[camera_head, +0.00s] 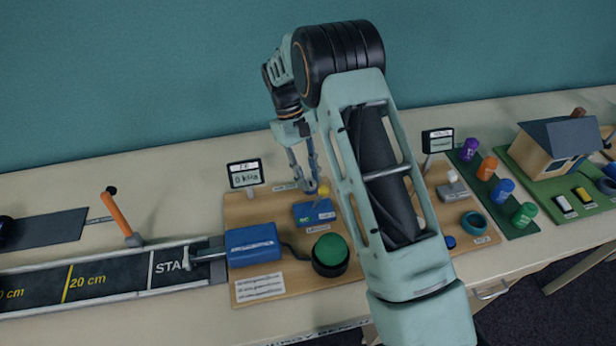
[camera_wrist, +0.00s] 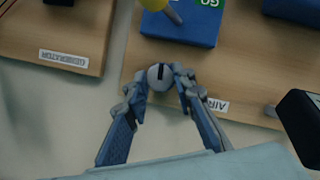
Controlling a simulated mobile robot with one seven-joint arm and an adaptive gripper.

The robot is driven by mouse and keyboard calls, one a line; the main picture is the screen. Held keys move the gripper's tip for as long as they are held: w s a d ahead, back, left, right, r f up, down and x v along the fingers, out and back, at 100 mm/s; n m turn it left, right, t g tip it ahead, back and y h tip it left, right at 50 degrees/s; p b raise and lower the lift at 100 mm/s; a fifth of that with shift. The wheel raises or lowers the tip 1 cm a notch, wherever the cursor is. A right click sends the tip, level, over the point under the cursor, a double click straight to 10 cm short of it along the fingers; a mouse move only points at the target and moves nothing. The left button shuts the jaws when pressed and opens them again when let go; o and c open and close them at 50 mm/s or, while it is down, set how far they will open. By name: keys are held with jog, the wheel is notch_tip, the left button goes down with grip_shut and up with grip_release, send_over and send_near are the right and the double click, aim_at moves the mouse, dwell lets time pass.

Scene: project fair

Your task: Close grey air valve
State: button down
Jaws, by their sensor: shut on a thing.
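The grey air valve is a small round knob (camera_wrist: 160,77) with a black mark on top, seen in the wrist view beside a partly covered white label (camera_wrist: 214,104) reading "AIR". My gripper (camera_wrist: 161,84) has one finger on each side of the knob and is shut on it. The black mark runs roughly up and down the wrist picture, in line with the gap between the fingers. In the head view my gripper (camera_head: 306,186) points down at the back edge of the wooden board, and I cannot make out the knob there.
A blue block (camera_wrist: 178,25) with a green GO label and yellow lever (camera_wrist: 160,6) sits close to the valve. A display (camera_head: 245,174) stands left of my gripper. A green button (camera_head: 330,251) and blue box (camera_head: 252,244) lie in front. My arm hides part of the board.

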jog(key=shift+m, duration=0.4)
jog(key=c, duration=1.6)
grip_release()
jog(key=v, duration=1.2)
jog(key=shift+w+d, duration=0.1)
jog(key=shift+d, duration=0.1)
